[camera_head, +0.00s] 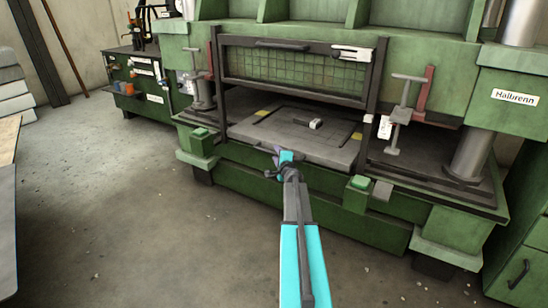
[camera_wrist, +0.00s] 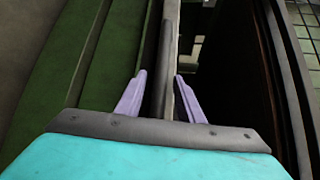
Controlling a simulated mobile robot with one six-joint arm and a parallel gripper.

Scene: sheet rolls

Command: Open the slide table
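The slide table (camera_head: 310,150) is a flat grey plate at the front of the green press, below the raised mesh guard. A small grey block (camera_head: 315,124) lies on it. My gripper (camera_head: 277,160) is at the plate's front edge, left of its middle. In the wrist view, the two pale purple fingers of my gripper (camera_wrist: 161,76) stand apart on either side of a narrow grey bar or edge (camera_wrist: 170,60). A gap shows left of the bar; the right finger is close to it, and contact cannot be told. The head view hides the grip point behind my arm.
The mesh guard (camera_head: 290,72) hangs in a dark frame above the plate. Clamp posts (camera_head: 405,110) flank the opening. Green boxes (camera_head: 203,141) stand out at the front left and right. A bench (camera_head: 140,85) stands at left.

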